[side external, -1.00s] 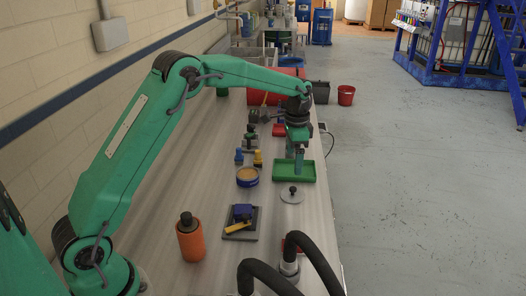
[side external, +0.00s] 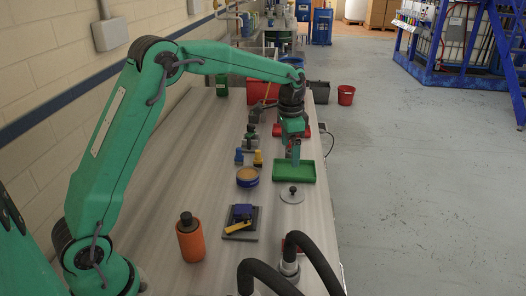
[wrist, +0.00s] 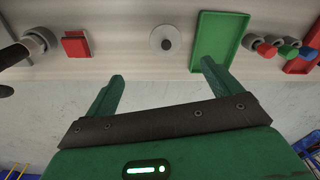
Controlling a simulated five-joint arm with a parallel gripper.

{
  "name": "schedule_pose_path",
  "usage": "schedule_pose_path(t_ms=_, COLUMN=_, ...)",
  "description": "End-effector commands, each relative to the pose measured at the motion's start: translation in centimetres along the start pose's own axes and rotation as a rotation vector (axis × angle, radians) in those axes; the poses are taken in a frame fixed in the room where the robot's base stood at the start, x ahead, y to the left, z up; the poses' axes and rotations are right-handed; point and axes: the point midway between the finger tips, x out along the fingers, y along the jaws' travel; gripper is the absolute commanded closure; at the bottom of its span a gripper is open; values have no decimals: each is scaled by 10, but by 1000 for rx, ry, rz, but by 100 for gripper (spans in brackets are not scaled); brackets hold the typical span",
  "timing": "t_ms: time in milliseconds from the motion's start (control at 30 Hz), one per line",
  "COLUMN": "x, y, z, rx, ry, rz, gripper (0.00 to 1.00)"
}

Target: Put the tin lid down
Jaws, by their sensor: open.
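The tin lid (side external: 292,194), a grey disc with a dark knob, lies flat on the bench in front of the green tray (side external: 308,178). In the wrist view the lid (wrist: 155,38) lies left of the tray (wrist: 205,65), apart from it. A round blue tin (side external: 247,180) with tan contents stands to the lid's left. My gripper (side external: 295,161) is over the tray area in the side view, empty. In the wrist view its two fingers (wrist: 162,72) are spread wide, with nothing between them.
An orange bottle (side external: 191,242) and a dark plate (side external: 240,232) with blue and yellow items are nearer the camera. Blue and yellow pieces (side external: 248,158) stand behind the tin. Black hoses (side external: 270,270) curve at the front.

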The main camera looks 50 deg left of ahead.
Motion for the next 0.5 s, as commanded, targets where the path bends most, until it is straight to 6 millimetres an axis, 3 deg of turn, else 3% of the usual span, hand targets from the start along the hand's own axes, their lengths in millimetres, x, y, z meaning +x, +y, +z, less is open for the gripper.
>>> schedule_pose_path(t_ms=200, x=-45, y=22, z=28, rx=-68, ry=54, rz=-32, gripper=10)
schedule_pose_path(t_ms=500, x=-89, y=57, z=73, rx=-169, ry=130, rz=-67, gripper=10)
